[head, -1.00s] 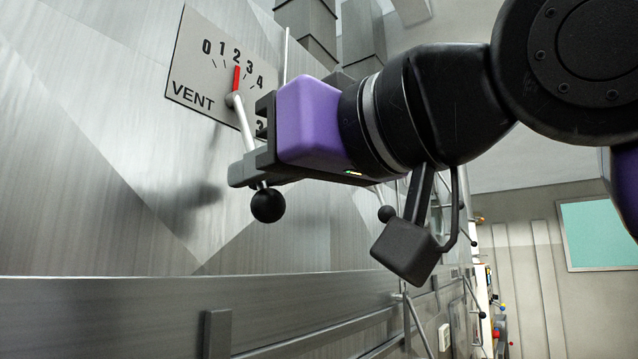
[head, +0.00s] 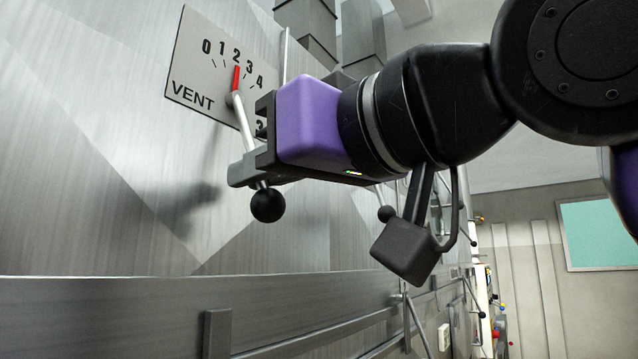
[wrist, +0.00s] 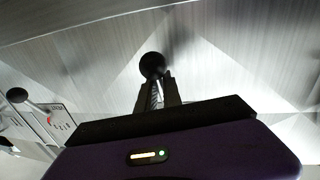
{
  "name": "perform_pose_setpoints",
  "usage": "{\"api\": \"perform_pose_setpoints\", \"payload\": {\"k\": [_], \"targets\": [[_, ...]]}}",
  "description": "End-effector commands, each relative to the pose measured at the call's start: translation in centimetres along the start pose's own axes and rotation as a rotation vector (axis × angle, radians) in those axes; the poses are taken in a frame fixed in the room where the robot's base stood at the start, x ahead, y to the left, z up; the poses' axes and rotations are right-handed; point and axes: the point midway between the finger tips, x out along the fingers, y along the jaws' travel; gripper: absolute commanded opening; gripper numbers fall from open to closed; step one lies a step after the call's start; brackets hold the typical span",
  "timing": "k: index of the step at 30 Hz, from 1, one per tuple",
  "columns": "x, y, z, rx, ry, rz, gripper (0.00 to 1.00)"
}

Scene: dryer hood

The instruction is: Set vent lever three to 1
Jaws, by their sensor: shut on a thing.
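The vent plate (head: 200,75) has a scale from 0 to 4 on the metal wall. Its red pointer (head: 237,77) stands at the 2. The plate's number after VENT is mostly hidden behind my gripper, so I cannot read it surely. The lever's pale rod (head: 242,122) slants down from the pivot to a black ball knob (head: 268,206). My gripper (head: 255,172) is shut on the rod just above the knob. In the wrist view the knob (wrist: 152,65) shows just beyond the fingers (wrist: 157,95).
Another lever with a black knob (head: 386,213) stands farther along the wall, behind my gripper. In the wrist view a neighbouring knob (wrist: 17,95) and plate (wrist: 62,118) show at left. A ledge with a rail (head: 300,335) runs below the levers.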

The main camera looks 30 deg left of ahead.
Motion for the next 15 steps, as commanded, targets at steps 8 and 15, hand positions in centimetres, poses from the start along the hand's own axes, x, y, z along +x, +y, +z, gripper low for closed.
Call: {"api": "perform_pose_setpoints", "payload": {"k": [8,15], "targets": [[-0.02,0.01,0.03,0.0,-0.001,0.0,0.0],[0.09,0.58,-0.1,-0.049,0.009,0.001,0.0]]}}
